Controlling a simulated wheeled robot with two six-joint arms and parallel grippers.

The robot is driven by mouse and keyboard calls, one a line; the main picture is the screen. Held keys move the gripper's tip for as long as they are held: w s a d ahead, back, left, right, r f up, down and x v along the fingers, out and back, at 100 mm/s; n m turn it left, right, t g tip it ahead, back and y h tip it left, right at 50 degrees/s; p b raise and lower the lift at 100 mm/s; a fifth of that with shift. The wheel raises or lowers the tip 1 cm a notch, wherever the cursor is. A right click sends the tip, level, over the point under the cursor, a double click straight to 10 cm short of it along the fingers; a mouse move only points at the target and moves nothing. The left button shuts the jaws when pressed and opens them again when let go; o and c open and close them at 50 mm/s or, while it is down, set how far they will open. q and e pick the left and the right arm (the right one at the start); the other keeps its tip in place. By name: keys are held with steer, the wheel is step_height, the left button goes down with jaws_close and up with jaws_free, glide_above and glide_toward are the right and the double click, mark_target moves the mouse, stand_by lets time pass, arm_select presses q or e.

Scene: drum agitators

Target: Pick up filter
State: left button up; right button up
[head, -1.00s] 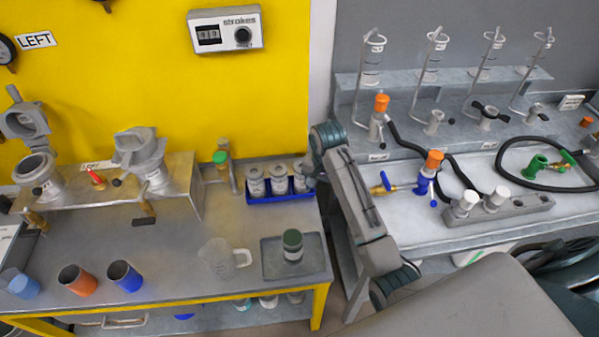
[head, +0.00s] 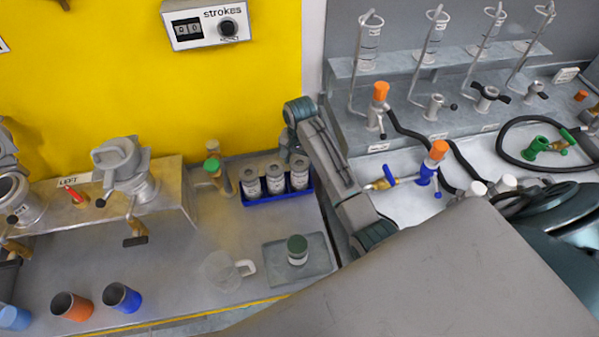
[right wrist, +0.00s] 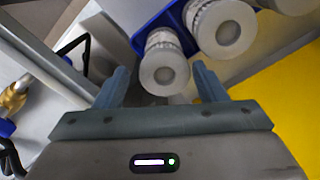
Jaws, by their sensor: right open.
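Three pale grey ribbed canisters, which look like the filters, stand in a row in a blue tray (head: 262,201) on the left bench. They are the left filter (head: 251,184), the middle filter (head: 275,179) and the right filter (head: 299,174). My right gripper (head: 293,152) is over the tray's right end, close to the right filter. In the right wrist view, my right gripper (right wrist: 162,72) is open. The end filter (right wrist: 165,72) shows between its fingertips; I cannot tell whether they touch it. My left gripper is out of view.
A grey tray (head: 270,262) with a green-lidded jar (head: 297,250) and a clear jug (head: 221,271) stand in front. Orange (head: 72,307) and blue (head: 122,298) cups are further left. The yellow wall (head: 130,80) is behind. The right bench holds hoses and valves.

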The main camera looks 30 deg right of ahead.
mark_target(299, 164)
steer(key=f, duration=0.1)
steer(key=f+p, duration=0.2)
steer(key=f, duration=0.1)
steer(key=shift+w+a+f, duration=0.1)
steer(key=shift+w, duration=0.25)
steer(key=shift+f, duration=0.45)
steer(key=c, duration=0.7)
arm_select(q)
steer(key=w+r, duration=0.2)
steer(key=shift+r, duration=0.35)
arm_select(e)
steer(key=shift+c, duration=0.3)
